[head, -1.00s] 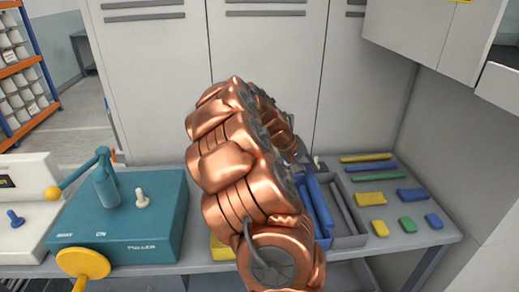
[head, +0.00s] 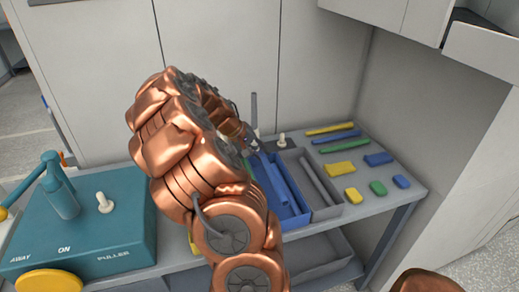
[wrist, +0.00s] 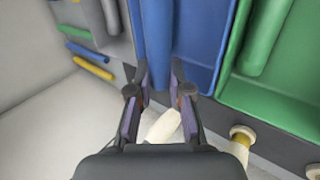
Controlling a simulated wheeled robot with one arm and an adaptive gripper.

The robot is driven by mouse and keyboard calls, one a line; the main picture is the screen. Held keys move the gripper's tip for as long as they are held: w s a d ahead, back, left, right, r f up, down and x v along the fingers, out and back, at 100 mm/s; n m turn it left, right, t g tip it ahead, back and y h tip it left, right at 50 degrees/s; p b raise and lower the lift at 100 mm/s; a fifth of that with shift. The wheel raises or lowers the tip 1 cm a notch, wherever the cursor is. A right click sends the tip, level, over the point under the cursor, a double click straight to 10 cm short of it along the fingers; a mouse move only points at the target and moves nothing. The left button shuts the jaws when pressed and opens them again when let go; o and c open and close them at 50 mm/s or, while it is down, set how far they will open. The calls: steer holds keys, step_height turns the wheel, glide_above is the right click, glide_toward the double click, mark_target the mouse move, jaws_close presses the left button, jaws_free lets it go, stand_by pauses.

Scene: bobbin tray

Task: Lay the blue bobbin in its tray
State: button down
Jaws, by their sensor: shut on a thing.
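The blue bobbin (head: 282,184) is a long blue bar in the head view, lined up lengthwise with the blue tray (head: 297,222). In the wrist view the bobbin (wrist: 154,40) runs away from between my fingers, along the left side of the blue tray (wrist: 205,75). My gripper (wrist: 157,92) is shut on the bobbin's near end there. In the head view my copper arm hides most of the gripper. I cannot tell whether the bobbin rests on the tray floor or hangs just above it.
A grey tray (head: 326,212) with a grey bar adjoins the blue one; a green tray (wrist: 290,118) lies on its other side. A pale peg (wrist: 163,127) shows between my fingers, and another (wrist: 240,138) stands by the green tray. Coloured blocks lie right; a teal box (head: 90,235) stands left.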

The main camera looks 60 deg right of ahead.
steer(key=shift+f, duration=0.25)
steer(key=c, duration=1)
jaws_free()
steer(key=p+v, duration=0.1)
steer(key=v, duration=1.9)
steer(key=shift+p, duration=0.4)
steer(key=shift+a, duration=0.1)
